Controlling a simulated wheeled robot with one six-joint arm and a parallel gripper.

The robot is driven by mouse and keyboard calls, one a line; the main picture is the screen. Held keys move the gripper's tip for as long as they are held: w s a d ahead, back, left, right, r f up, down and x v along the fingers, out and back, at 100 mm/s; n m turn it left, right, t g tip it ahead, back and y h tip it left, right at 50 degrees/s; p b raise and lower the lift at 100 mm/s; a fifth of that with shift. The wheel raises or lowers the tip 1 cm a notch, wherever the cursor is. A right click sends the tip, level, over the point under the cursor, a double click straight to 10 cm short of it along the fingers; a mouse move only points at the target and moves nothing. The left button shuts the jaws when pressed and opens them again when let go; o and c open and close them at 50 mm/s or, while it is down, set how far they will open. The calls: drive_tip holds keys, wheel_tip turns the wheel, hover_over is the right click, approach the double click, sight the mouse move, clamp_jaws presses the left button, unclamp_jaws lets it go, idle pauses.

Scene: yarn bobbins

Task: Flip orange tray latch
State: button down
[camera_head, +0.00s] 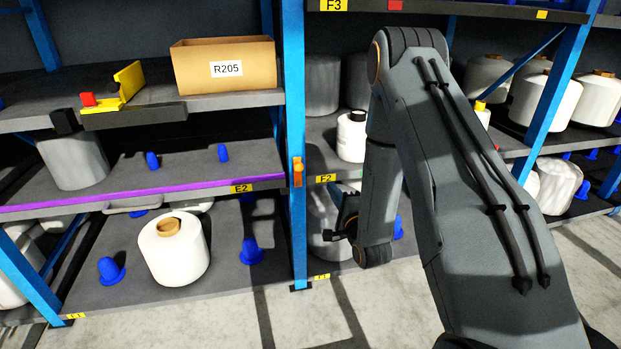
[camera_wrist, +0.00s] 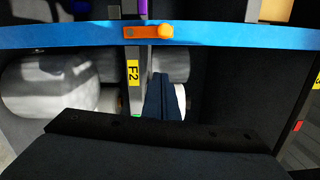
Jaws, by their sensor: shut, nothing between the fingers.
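The orange latch (camera_head: 297,172) is mounted on the blue upright post (camera_head: 293,110) between the left and middle shelf bays, at about the height of the purple-edged shelf. In the wrist view the latch (camera_wrist: 148,32) lies along the post, with a rounded knob at its right end. My gripper (camera_head: 337,198) is to the right of the latch and somewhat lower, partly hidden by my arm in the head view. In the wrist view my gripper (camera_wrist: 162,78) is shut and empty, its tips pointing toward the post, apart from the latch.
The purple-edged shelf (camera_head: 130,194) holds a grey bobbin (camera_head: 73,160) and blue pegs. A white bobbin (camera_head: 174,250) stands below it. The R205 box (camera_head: 224,65) and a yellow bracket (camera_head: 122,87) are above. A white bobbin (camera_head: 351,137) stands close to my arm.

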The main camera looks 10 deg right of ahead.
sight(298, 175)
drive_tip(key=w+a, duration=0.4)
drive_tip(key=w, duration=0.6)
drive_tip(key=shift+w+a+r+p, duration=0.25)
drive_tip(key=shift+a+r+p, duration=0.1)
drive_tip(key=shift+a+p, duration=0.05)
